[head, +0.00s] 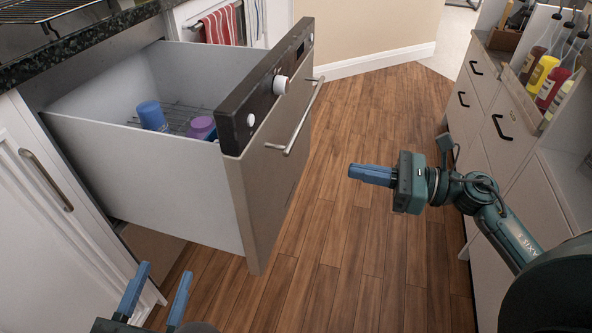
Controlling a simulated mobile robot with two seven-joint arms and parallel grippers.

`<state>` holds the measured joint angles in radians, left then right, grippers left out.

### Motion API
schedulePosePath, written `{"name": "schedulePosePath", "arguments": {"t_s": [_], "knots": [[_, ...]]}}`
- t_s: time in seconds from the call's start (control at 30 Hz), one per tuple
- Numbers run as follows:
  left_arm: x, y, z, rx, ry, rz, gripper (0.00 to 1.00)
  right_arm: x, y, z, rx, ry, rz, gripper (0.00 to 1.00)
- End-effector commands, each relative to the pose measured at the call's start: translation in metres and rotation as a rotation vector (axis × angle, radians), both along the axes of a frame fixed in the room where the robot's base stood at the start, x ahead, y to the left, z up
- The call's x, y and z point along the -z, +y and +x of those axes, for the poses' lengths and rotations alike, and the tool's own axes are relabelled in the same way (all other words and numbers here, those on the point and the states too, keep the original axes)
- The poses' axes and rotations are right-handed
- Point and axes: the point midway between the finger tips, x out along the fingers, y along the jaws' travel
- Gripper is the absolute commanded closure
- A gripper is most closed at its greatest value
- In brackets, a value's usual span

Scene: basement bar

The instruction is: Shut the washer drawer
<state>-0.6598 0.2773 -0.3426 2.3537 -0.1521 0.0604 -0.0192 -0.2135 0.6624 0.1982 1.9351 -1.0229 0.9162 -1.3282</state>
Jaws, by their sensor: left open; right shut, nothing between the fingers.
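The washer drawer (145,180) is pulled out from under the counter at the left in the head view. Its steel front (270,160) has a dark control strip with white knobs and a bar handle (303,120). Inside, a blue cup (152,115) and a purple cup (202,127) are by a wire rack. My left gripper (160,287) is open and empty at the bottom left, below the drawer in the picture. My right gripper (352,171) is shut and empty, to the right of the drawer front and apart from it.
A granite counter (85,42) is above the drawer. A white cabinet door (50,190) is at the left. A drawer cabinet (505,125) with bottles (540,72) stands at the right. The wooden floor (350,260) between the two sides is clear.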

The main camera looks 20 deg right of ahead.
Motion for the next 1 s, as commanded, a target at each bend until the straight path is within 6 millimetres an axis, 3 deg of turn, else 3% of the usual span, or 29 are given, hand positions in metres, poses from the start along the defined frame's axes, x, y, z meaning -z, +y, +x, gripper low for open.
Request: {"name": "schedulePosePath", "arguments": {"t_s": [0.03,0.27,0.7,1.0], "knots": [[0.005,-0.001,-0.001,0.005,-0.016,0.002,0.54,0.008,0.0,0.0,0.0,0.0,0.0,1.0],[0.001,-0.002,-0.001,0.009,-0.028,0.0,0.54,0.006,0.014,0.01,-0.001,-0.003,0.002,1.0],[0.002,-0.002,-0.001,0.01,-0.026,-0.008,0.54,0.005,0.089,0.061,0.0,-0.003,0.004,1.0],[0.002,-0.002,0.0,0.011,-0.024,-0.012,0.54,0.006,0.115,0.078,0.001,0.0,0.002,1.0]]}}
